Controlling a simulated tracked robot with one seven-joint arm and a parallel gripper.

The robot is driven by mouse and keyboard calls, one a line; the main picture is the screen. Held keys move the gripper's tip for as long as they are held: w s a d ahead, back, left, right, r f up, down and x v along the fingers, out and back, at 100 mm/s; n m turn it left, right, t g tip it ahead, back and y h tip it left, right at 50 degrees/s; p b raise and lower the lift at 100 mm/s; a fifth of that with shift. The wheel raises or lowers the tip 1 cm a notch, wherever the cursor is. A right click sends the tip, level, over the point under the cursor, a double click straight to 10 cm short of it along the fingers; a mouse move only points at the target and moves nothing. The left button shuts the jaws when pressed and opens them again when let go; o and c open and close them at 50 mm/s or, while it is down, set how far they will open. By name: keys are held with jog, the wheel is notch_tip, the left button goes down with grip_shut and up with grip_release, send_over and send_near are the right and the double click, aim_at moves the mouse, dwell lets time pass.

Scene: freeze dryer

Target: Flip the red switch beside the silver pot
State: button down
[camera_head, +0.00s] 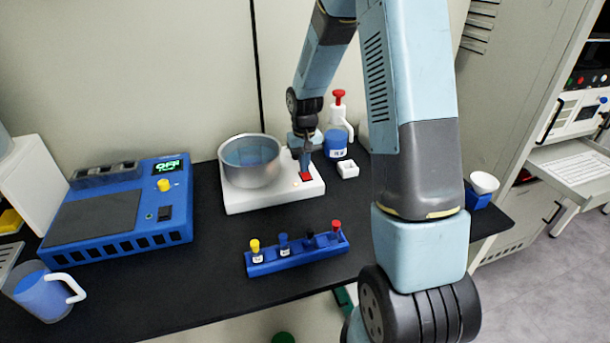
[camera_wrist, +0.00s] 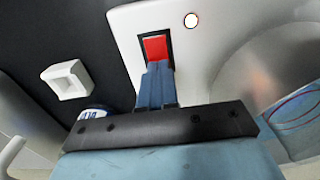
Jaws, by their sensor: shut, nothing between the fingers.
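The silver pot (camera_head: 250,163) stands on a white base (camera_head: 262,197) on the black bench. The red switch (camera_head: 306,177) is on the right part of that base, beside the pot. In the wrist view the red switch (camera_wrist: 155,48) sits in a black frame, with the silver pot (camera_wrist: 262,72) to its right. My gripper (camera_head: 305,170) points down at the switch from above. In the wrist view the closed fingers of my gripper (camera_wrist: 156,75) overlap the lower edge of the switch. Nothing is held. Whether the tips touch the switch, I cannot tell.
A small white square dish (camera_head: 347,169) and a blue bottle with a red top (camera_head: 338,135) stand right of the base. A blue rack with several capped vials (camera_head: 296,257) lies in front. A blue device (camera_head: 118,215) is at left, with a blue jug (camera_head: 45,295) before it.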

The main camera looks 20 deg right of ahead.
jog(key=shift+f, duration=0.2)
jog(key=shift+r, duration=3.55)
jog(key=s+r+t, duration=0.3)
jog(key=s+r, duration=0.9)
jog(key=r, duration=0.4)
jog(key=s+r+t, duration=0.1)
jog(key=s+r, duration=0.2)
jog(key=s, duration=0.6)
jog(key=s+r+t, duration=0.1)
jog(key=s+r, duration=0.2)
jog(key=s, duration=0.6)
jog(key=shift+t, duration=0.3)
